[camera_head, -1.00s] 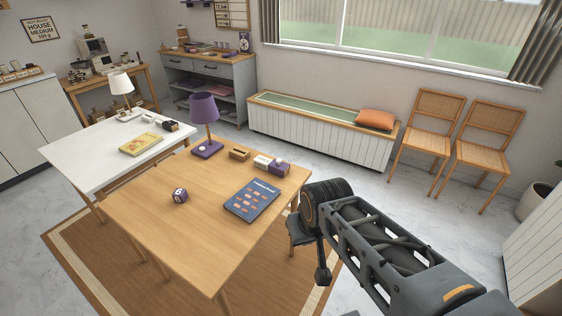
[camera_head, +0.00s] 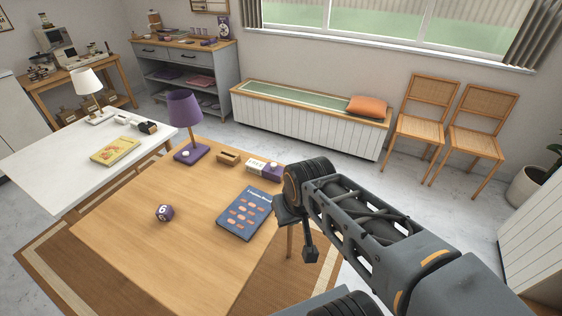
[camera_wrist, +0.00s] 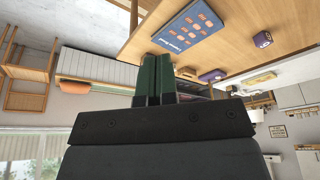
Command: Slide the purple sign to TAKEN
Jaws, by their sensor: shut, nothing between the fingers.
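The sign, a small box with a cream part and a purple slider (camera_head: 272,173), lies near the far right edge of the wooden table (camera_head: 150,245). Its lettering is too small to read in the head view. In the wrist view, my gripper (camera_wrist: 157,64) has its two dark green fingers together, with nothing between them. The fingers point toward the table edge and hide part of what lies beyond, and I cannot make out the sign there. In the head view my arm reaches in from the right, beside the table, and the fingertips cannot be made out.
A white table (camera_head: 50,155) adjoins at left. A bench (camera_head: 300,125) and chairs (camera_head: 417,115) stand behind.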

